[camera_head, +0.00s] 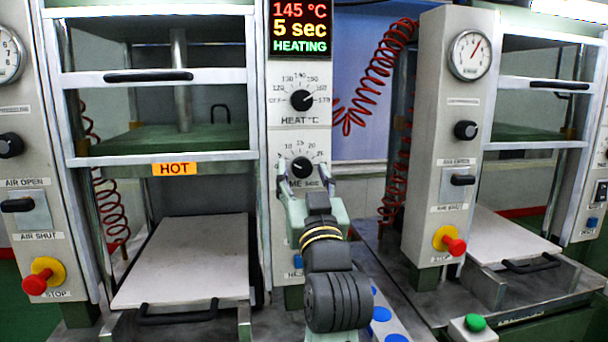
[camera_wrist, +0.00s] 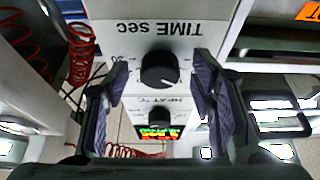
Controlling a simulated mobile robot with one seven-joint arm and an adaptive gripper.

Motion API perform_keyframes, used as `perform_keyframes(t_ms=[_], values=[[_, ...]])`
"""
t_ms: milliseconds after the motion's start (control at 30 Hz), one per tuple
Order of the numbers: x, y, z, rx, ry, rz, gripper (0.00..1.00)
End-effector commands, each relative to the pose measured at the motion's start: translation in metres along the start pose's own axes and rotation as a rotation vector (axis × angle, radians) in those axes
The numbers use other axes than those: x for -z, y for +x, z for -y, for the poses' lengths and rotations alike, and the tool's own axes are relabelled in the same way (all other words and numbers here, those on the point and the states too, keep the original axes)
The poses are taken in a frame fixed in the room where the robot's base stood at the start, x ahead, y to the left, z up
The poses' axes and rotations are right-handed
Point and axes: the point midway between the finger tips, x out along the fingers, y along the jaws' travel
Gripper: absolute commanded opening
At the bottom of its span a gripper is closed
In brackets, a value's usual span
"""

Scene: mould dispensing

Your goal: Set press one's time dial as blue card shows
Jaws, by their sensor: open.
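The black time dial (camera_head: 302,167) sits on the press panel below the heat dial, under a scale of which 10, 15 and 20 are readable. In the wrist view the time dial (camera_wrist: 160,68) appears upside down between my fingers, with the TIME sec label above it. My gripper (camera_head: 303,184) is open, its fingers on either side of the dial; contact cannot be told. The display (camera_head: 300,27) reads 145 °C, 5 sec, HEATING. A pale strip with blue discs (camera_head: 381,314) lies partly hidden behind my arm; no readable blue card shows.
The heat dial (camera_head: 302,99) is just above. A HOT label (camera_head: 175,169) marks the left press, with a pale plate (camera_head: 185,260) below. A red coiled hose (camera_head: 375,75) hangs at the right. Another panel with a gauge (camera_head: 470,55) and red stop button (camera_head: 454,245) stands right.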

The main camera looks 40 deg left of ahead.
Motion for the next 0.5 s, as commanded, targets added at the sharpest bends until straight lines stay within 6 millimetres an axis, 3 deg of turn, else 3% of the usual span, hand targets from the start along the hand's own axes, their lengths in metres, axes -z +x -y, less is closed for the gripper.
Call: perform_keyframes(t_ms=[133, 500], values=[[-0.0001, -0.0002, -0.0001, 0.000, 0.000, 0.000, 0.50], [-0.0001, -0.0003, -0.0001, 0.000, 0.000, 0.001, 0.25]])
